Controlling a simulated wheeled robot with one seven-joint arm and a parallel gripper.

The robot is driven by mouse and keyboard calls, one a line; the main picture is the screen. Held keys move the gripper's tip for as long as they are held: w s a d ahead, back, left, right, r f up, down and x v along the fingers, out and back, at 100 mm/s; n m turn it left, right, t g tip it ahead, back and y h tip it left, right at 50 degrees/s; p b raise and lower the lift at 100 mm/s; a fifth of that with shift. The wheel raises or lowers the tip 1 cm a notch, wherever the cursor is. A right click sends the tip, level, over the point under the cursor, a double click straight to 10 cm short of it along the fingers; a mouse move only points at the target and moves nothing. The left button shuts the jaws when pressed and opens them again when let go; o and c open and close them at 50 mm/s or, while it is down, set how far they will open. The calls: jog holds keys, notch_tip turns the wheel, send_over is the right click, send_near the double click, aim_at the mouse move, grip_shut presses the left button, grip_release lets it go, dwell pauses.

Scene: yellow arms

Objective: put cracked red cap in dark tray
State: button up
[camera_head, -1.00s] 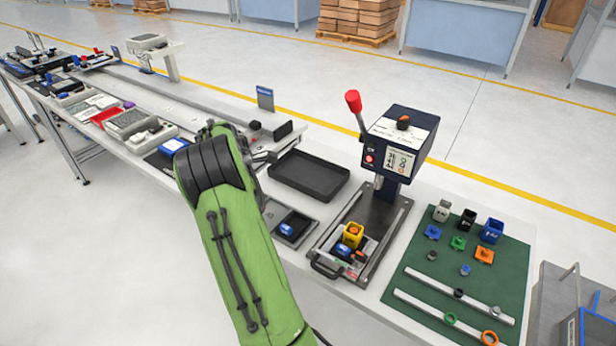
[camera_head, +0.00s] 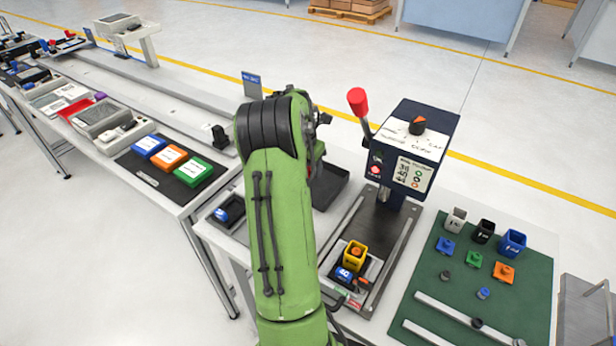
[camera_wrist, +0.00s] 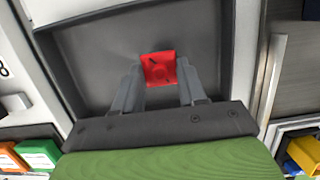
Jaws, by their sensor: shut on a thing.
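The red cap (camera_wrist: 159,62) shows in the wrist view as a small red square piece with dark crack-like marks on its face. My gripper (camera_wrist: 160,80) is shut on it, with one grey finger on each side. Behind them in that view is the dark tray (camera_wrist: 95,62), so the cap is over its inside. I cannot tell whether the cap touches the tray floor. In the head view the tray (camera_head: 330,188) is partly hidden by my green arm, and the cap and fingertips cannot be made out.
The press with a red-knobbed lever (camera_head: 410,150) stands right of the tray. A yellow block (camera_head: 355,254) sits on its fixture. A green mat (camera_head: 525,275) with several small parts lies farther right. Blue, orange and green blocks rest on a dark mat (camera_head: 150,180) at left.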

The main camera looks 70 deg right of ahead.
jog(key=shift+f, duration=1.55)
jog(key=shift+f+b, duration=0.15)
jog(key=shift+b, duration=0.15)
jog(key=o, duration=1.1)
